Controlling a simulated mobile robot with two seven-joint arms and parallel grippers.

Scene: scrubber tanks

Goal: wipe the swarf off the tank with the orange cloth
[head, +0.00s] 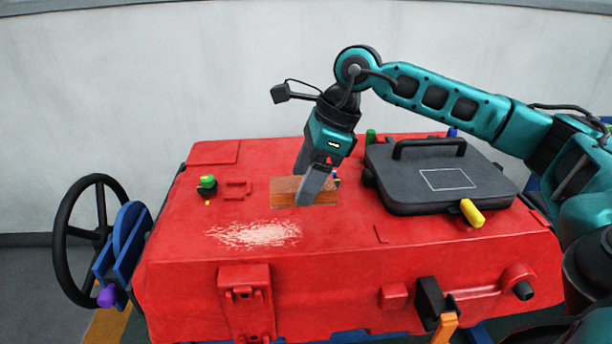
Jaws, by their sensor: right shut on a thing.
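The red tank (340,235) fills the middle of the head view. A pale patch of swarf (254,234) lies on its top, left of centre and toward the front edge. The orange cloth (284,190), brownish orange and flat, is on the tank top behind and to the right of the swarf, apart from it. My right gripper (311,192) points down over the cloth and is shut on it, covering its right part. My left gripper is not in view.
A black lidded hatch (430,175) with a handle and a yellow knob (472,213) stands right of the gripper. A green-topped fitting (207,185) rises from the tank's left side. A black handwheel (69,241) is beside the tank at left.

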